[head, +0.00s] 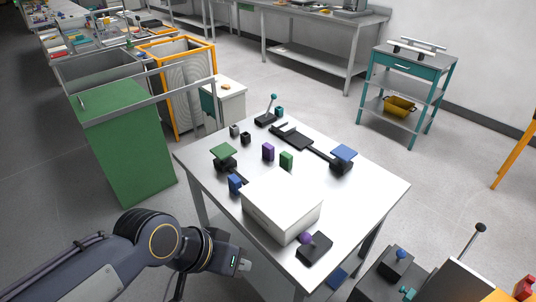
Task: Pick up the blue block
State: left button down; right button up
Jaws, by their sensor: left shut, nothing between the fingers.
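The blue block (235,183) stands near the left edge of the white table (375,190), close to the left corner of a white box (282,208). A dark fixture with a green plate stands just behind it. My left gripper (243,265) is at the bottom of the head view, nearer to me than the table's front left edge and apart from the block. It is shut with nothing in it. My right gripper is not in view.
A purple block (268,152) and a green block (286,160) stand mid-table. Other fixtures include a blue-topped one (343,154), a purple-knobbed one (313,247) and a teal-knobbed lever (270,108). The white box takes up the front. The table's right side is clear.

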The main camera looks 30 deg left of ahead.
aim_at(234, 183)
jog(key=u, duration=1.3)
